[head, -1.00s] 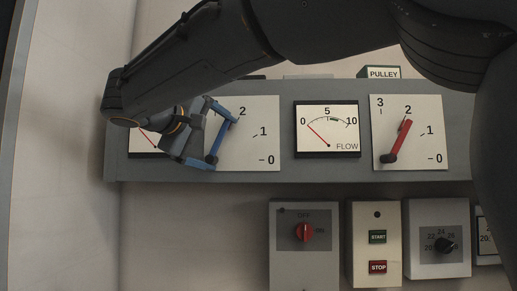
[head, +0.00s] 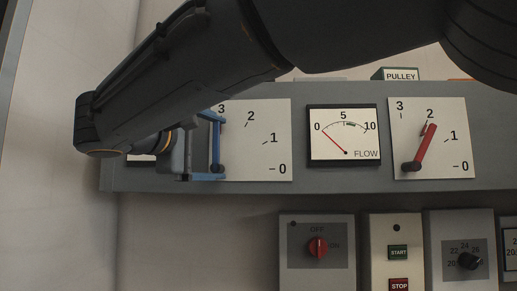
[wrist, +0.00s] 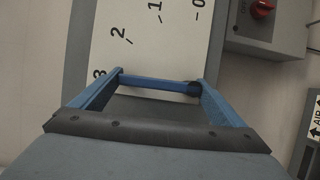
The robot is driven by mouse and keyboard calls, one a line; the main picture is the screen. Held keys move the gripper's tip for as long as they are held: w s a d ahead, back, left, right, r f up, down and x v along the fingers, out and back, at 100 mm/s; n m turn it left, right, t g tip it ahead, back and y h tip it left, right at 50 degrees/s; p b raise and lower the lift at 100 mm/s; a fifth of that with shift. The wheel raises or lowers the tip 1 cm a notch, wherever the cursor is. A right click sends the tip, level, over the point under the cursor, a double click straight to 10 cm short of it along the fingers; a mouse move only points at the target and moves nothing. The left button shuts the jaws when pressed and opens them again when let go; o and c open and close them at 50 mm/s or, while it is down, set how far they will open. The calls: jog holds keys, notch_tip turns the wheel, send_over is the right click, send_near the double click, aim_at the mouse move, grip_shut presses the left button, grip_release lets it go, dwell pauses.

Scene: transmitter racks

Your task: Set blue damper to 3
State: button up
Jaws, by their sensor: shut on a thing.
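The blue damper lever (head: 216,142) stands nearly upright on the left white dial plate (head: 256,148), its upper end close to the 3. In the wrist view the lever (wrist: 160,84) spans between my two blue fingers, its upper end toward the 3. My gripper (head: 200,146) is at the lever from the left, one finger at its top and one near its pivot; it also shows in the wrist view (wrist: 160,88). It is shut on the lever. My wrist and fingers hide the plate's left edge and part of the 3 in the head view.
A FLOW gauge (head: 344,136) sits right of the plate, its needle near 0. A red lever (head: 422,148) on the right plate points near 2. Below are a red rotary switch (head: 317,247), START/STOP buttons (head: 398,254) and a black knob (head: 469,261).

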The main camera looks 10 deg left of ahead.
jog(key=o, duration=1.2)
jog(key=b+v, duration=0.2)
jog(key=v, duration=0.5)
jog(key=shift+s+b, duration=0.4)
jog(key=shift+a, duration=0.15)
